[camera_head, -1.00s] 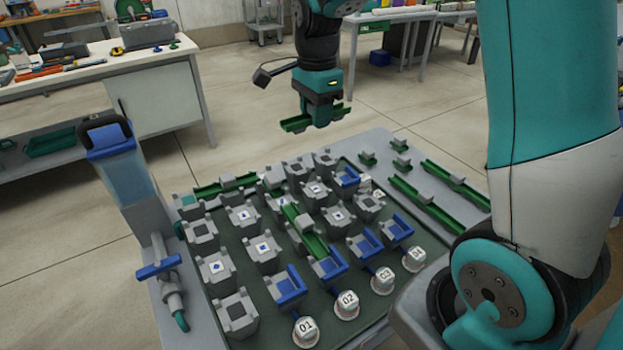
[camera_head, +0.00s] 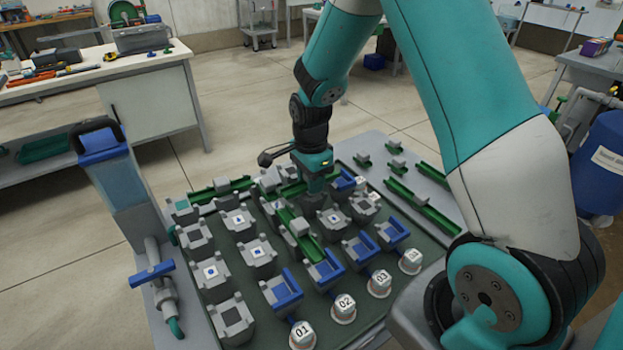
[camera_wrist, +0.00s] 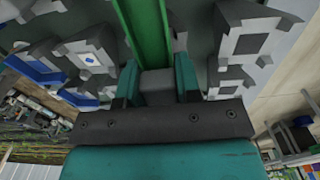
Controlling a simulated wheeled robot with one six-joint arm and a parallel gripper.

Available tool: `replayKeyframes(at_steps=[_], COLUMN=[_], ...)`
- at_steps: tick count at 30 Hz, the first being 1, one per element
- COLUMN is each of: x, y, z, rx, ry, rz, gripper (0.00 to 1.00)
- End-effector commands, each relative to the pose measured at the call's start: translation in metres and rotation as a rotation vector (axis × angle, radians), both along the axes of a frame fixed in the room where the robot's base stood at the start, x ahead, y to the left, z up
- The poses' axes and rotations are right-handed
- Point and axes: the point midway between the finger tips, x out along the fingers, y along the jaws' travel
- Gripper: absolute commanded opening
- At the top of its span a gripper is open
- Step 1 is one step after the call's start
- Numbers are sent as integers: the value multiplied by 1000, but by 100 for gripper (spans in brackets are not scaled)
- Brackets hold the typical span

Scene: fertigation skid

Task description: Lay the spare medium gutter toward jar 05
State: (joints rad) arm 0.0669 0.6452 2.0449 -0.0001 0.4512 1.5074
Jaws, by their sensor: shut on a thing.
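My gripper (camera_head: 313,183) is low over the back middle of the post board (camera_head: 415,240). In the wrist view its teal fingers (camera_wrist: 158,85) are shut on the grey block of a green gutter (camera_wrist: 146,28). The gutter also shows in the head view (camera_head: 291,188), partly hidden by the gripper. It is among the back grey posts; whether it rests on them I cannot tell. Small white-topped jars stand at the back right (camera_head: 362,184), partly hidden, their numbers too small to read. Jars 01 (camera_head: 302,334), 02 (camera_head: 343,309) and 03 (camera_head: 379,284) stand along the front.
One green gutter (camera_head: 300,238) lies across the middle posts, another (camera_head: 218,190) at the back left. Loose gutters (camera_head: 422,206) lie on the right ledge. Blue-topped posts (camera_head: 282,290) line the front. A clear column with a blue valve (camera_head: 152,272) stands at the left.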

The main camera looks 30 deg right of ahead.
Motion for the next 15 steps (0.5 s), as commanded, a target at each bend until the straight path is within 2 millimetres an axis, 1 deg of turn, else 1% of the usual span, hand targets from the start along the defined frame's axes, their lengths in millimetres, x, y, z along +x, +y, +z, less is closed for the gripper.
replayKeyframes(at_steps=[5, 15], x=[0, 0], y=[0, 0], z=[0, -11], rx=[0, 0], ry=[0, 0], rz=[0, 0], gripper=[7, 7])
